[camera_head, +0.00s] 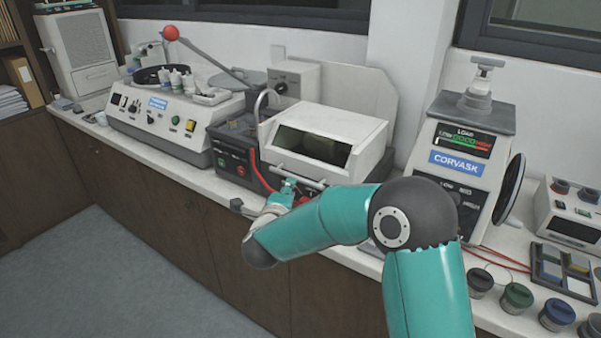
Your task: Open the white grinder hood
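The white grinder hood (355,128) is a boxy cover with a dark window in its slanted front. It stands on the counter in the middle of the camera_head view and looks down over the grinder. A light bar handle (300,178) runs along its lower front edge. My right gripper (287,188) is at the left part of this handle, just in front of the hood. My own teal arm hides much of the gripper, so its fingers and any contact with the handle are unclear. My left gripper is not in view.
A dark control box (232,150) with a red cable adjoins the hood's left side. A polishing machine (165,120) stands farther left. The CORVASK press (455,150) stands close on the right. Jars (517,297) and a sample tray (563,270) occupy the counter's right end.

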